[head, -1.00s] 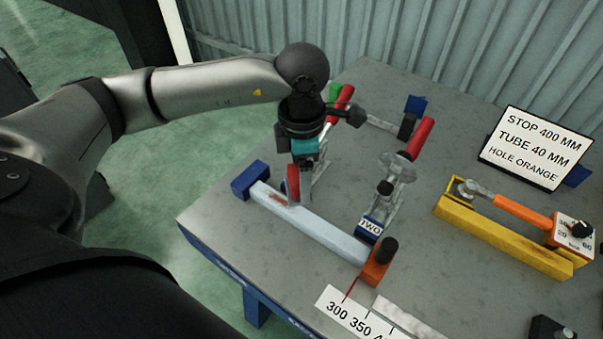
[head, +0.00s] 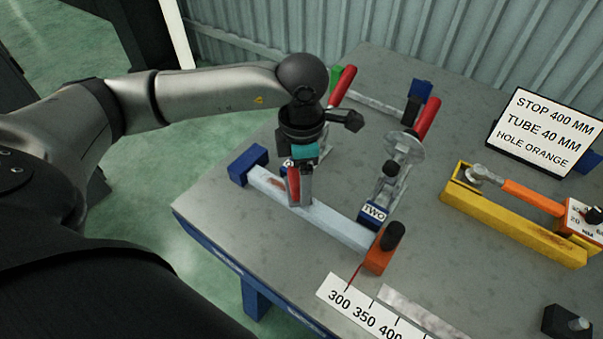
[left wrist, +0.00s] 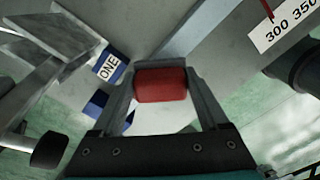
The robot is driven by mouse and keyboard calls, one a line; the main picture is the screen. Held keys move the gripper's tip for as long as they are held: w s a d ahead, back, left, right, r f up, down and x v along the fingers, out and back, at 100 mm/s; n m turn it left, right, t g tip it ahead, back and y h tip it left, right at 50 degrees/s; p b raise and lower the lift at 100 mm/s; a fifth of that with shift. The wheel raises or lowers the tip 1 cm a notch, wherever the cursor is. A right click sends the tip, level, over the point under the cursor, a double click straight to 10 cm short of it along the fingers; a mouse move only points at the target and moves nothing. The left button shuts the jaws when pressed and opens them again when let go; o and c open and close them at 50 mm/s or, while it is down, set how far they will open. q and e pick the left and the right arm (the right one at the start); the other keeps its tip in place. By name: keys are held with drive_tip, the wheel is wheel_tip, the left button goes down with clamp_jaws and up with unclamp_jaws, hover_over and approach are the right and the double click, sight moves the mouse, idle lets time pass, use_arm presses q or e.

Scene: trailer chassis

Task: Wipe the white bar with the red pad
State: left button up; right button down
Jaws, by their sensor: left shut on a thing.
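The white bar (head: 335,223) lies between a blue block (head: 248,165) at its left end and an orange stop (head: 381,258) at its right end. A reddish-brown mark (head: 272,181) shows on its left part. My left gripper (head: 300,198) is shut on the red pad (head: 293,186) over the left-middle part of the bar. In the left wrist view the red pad (left wrist: 161,84) sits between the two fingers, with the white bar (left wrist: 200,37) running beyond it. I cannot tell whether the pad touches the bar. The right gripper is in neither view.
A toggle clamp with a red handle (head: 427,117) and a block marked TWO (head: 373,213) stand behind the bar. A block marked ONE (left wrist: 109,67) is near my left gripper. A scale strip (head: 350,300), yellow fixture (head: 510,228) and sign (head: 545,132) are on the right.

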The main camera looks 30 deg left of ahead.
use_arm(q)
drive_tip(key=shift+f+b, duration=0.95)
idle(0.6)
